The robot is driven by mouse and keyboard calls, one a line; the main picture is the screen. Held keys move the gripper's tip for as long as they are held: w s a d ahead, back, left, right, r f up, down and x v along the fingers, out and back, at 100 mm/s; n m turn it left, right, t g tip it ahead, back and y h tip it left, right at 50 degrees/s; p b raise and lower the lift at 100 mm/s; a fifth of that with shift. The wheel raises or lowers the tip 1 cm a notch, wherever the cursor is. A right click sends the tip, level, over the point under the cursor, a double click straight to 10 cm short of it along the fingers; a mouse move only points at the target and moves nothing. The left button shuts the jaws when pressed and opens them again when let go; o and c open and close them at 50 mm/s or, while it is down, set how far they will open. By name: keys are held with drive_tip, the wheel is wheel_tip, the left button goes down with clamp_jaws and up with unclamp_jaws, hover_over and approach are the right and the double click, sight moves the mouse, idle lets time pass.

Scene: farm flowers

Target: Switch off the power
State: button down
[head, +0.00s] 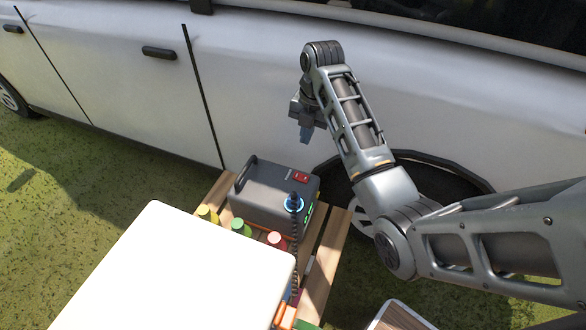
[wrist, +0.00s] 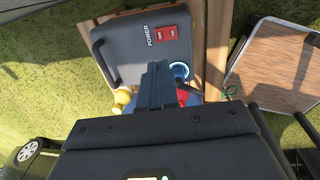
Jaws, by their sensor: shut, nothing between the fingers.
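The dark grey power box (head: 273,192) sits on a wooden pallet beside the van, with a carry handle on its left. A red switch (head: 300,177) is on its top. In the wrist view the box (wrist: 135,60) shows the word POWER beside the red two-part switch (wrist: 167,33). I cannot tell the switch's position. A blue-ringed connector (head: 294,203) with a dark coiled cable is on the box's front. My gripper (head: 305,137) is shut and empty, pointing down above the box. In the wrist view its fingers (wrist: 157,78) cover part of the box's edge, apart from the switch.
A white van (head: 110,75) stands close behind the box and my arm. A white-topped object (head: 170,270) fills the front left. Yellow, green and pink-topped containers (head: 241,226) stand before the box. A brown-topped panel (wrist: 275,65) lies to the right in the wrist view.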

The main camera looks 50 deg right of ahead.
sight(298, 174)
drive_tip(key=f, duration=0.4)
drive_tip(key=w+f+b, duration=0.1)
drive_tip(key=f, duration=0.4)
drive_tip(key=f+b, duration=0.1)
drive_tip(key=f, duration=0.4)
drive_tip(key=shift+w+a, duration=0.3)
drive_tip(key=shift+f, duration=0.15)
drive_tip(key=shift+s+d+r+p, duration=0.2)
drive_tip(key=shift+s+d+p, duration=0.05)
drive_tip(key=shift+s+p, duration=0.45)
